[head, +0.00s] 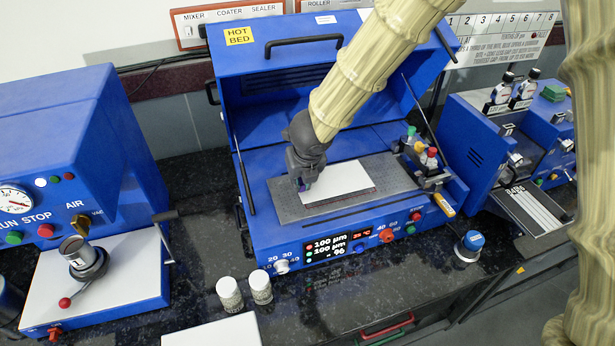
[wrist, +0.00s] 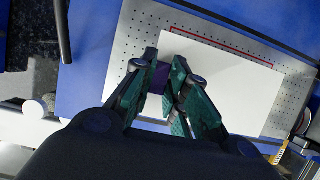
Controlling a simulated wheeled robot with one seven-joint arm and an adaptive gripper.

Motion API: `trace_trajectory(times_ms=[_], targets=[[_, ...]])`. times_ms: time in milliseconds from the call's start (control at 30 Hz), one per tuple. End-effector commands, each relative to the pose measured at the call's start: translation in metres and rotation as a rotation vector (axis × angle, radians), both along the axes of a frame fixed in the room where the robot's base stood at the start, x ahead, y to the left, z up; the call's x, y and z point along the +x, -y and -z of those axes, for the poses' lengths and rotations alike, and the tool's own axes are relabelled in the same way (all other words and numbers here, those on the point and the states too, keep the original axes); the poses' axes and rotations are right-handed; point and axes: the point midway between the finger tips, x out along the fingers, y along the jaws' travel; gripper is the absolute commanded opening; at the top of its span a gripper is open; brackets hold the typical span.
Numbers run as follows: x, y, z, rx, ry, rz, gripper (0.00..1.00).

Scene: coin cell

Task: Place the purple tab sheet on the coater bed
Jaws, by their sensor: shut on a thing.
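The white sheet (head: 338,180) with a purple tab (wrist: 158,76) is over the coater bed (head: 398,172), a grey perforated metal plate in the blue hot bed machine. My gripper (head: 304,184) is at the sheet's left end, pointing down. In the wrist view my gripper (wrist: 165,88) is shut on the purple tab, and the sheet (wrist: 240,85) extends to the right. A red line on the bed (wrist: 150,22) shows along the sheet's upper edge. The sheet looks flat and low over the bed; I cannot tell whether it touches.
The machine's blue lid (head: 285,50) stands open behind my arm. Small bottles with coloured caps (head: 431,158) stand at the bed's right end. Two jars (head: 230,294) stand on the dark counter in front. A blue vacuum machine (head: 85,170) is at left.

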Motion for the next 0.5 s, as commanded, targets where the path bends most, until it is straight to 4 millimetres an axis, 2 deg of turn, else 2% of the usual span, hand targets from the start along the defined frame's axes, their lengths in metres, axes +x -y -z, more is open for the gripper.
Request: trace_trajectory(times_ms=[300, 500], targets=[[0.022, 0.013, 0.000, 0.001, 0.000, 0.004, 0.00], [0.022, 0.014, 0.029, -0.001, -0.002, 0.001, 0.00]])
